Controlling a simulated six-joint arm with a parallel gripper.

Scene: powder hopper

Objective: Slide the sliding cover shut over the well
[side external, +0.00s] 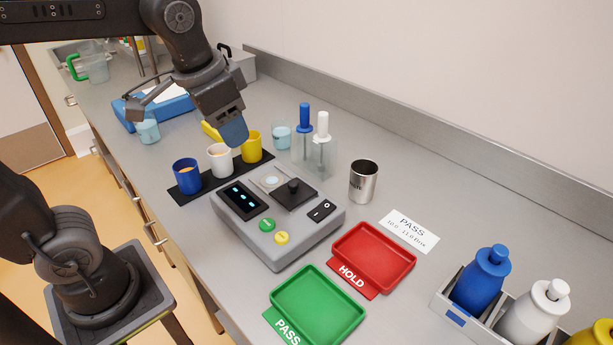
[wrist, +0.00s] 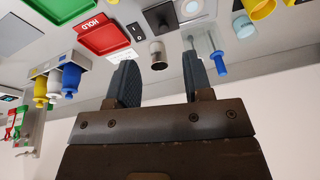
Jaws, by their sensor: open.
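The grey device (side external: 258,235) stands on the counter. On its top, the round well (side external: 270,181) is uncovered and shows a pale inside. The sliding cover (side external: 297,198), a dark plate with a black knob, sits beside the well, to its lower right. In the wrist view the cover (wrist: 160,15) and the well (wrist: 190,8) show at the top edge, partly cut off. My gripper (side external: 234,138) is above the counter, near the yellow cup and up and left of the device. In the wrist view my gripper (wrist: 158,75) has its fingers apart with nothing between them.
Blue (side external: 186,177), white (side external: 219,161) and yellow (side external: 252,147) cups stand on a black mat behind the device. A metal cup (side external: 364,181) and blue- and white-topped tools (side external: 313,150) stand to its right. Red (side external: 374,258) and green (side external: 318,305) trays lie in front.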

